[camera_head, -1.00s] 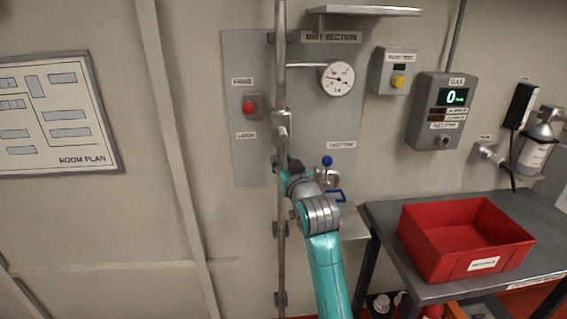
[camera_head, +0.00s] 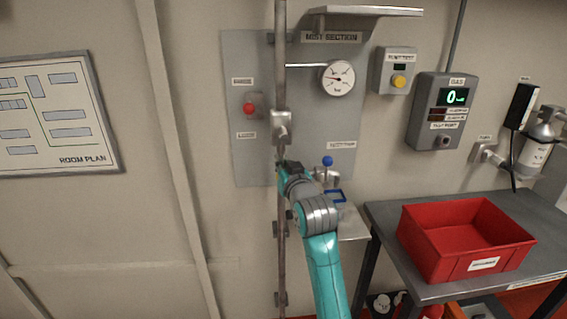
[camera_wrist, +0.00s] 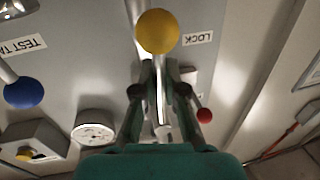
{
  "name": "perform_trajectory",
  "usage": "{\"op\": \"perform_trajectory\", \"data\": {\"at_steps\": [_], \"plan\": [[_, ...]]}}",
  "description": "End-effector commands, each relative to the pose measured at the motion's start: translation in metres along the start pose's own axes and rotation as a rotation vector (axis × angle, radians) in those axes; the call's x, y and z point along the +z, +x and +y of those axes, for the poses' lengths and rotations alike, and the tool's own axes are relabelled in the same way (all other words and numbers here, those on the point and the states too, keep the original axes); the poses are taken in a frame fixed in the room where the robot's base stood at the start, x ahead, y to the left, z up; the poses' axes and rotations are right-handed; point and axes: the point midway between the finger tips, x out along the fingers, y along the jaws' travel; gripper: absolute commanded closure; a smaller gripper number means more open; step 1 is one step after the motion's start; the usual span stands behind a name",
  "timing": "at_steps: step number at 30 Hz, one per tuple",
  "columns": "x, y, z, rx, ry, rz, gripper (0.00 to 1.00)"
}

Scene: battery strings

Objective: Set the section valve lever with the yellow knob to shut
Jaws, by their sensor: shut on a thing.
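The yellow knob (camera_wrist: 157,32) shows at the top middle of the wrist view, on the end of the metal lever (camera_wrist: 160,103). My gripper (camera_wrist: 163,75) is shut on the lever just behind the knob. The valve body (camera_head: 281,124) sits on the vertical pipe in front of the grey panel in the head view. My wrist is just below it there and hides the lever and knob. The exact lever angle cannot be told.
A blue-knobbed test tap (camera_head: 328,161) is close to the right of my wrist. A red bin (camera_head: 440,255) stands on the table at right.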

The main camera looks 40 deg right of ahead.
Motion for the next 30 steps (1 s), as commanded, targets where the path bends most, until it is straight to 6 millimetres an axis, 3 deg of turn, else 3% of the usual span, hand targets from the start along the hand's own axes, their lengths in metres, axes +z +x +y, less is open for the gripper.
{"op": "perform_trajectory", "data": {"at_steps": [14,30], "plan": [[-0.004,0.005,-0.029,-0.004,0.373,0.073,1.00],[-0.028,0.011,-0.058,-0.004,0.876,0.173,1.00]]}}
